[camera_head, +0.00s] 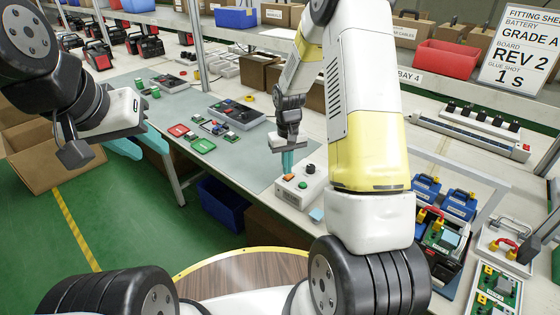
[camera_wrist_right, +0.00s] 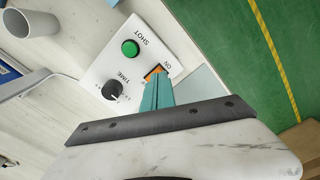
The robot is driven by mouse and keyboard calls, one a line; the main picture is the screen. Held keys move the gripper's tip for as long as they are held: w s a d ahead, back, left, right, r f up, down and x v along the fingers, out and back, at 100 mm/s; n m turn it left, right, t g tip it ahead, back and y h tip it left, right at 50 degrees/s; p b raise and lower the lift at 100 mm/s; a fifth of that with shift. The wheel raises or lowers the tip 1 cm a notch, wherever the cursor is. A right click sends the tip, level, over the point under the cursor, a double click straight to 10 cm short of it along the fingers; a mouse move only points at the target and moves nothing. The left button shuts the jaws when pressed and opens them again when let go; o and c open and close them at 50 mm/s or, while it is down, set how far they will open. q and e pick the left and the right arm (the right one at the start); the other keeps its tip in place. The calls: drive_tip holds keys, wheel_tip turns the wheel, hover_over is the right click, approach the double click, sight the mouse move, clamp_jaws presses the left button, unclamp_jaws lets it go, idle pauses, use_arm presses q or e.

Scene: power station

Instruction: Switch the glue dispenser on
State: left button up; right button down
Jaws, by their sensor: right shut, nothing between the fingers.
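The glue dispenser (camera_head: 292,196) is a white box on the bench, below my right gripper. In the right wrist view its top (camera_wrist_right: 112,58) carries a green SHOT button (camera_wrist_right: 130,48), a black TIME knob (camera_wrist_right: 111,90) and an orange switch (camera_wrist_right: 154,72) marked ON. My right gripper (camera_head: 287,172) points down with its teal fingers shut and empty. In the wrist view its fingertips (camera_wrist_right: 158,80) are right at the orange switch and partly cover it; contact cannot be told. My left gripper (camera_head: 140,144) is open and empty, with its teal fingers apart, left of the bench.
A circuit board (camera_head: 216,127) and red and green trays lie on the grey mat (camera_head: 180,106) left of the dispenser. Blue battery units (camera_head: 459,203) stand at the right. A sign (camera_head: 518,50) reads GLUE SHOT 1 S. A blue bin (camera_head: 222,203) sits under the bench.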

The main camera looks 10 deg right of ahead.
sight(287, 177)
drive_tip(key=shift+f, duration=0.85)
idle(0.3)
drive_tip(key=shift+r, duration=3.55)
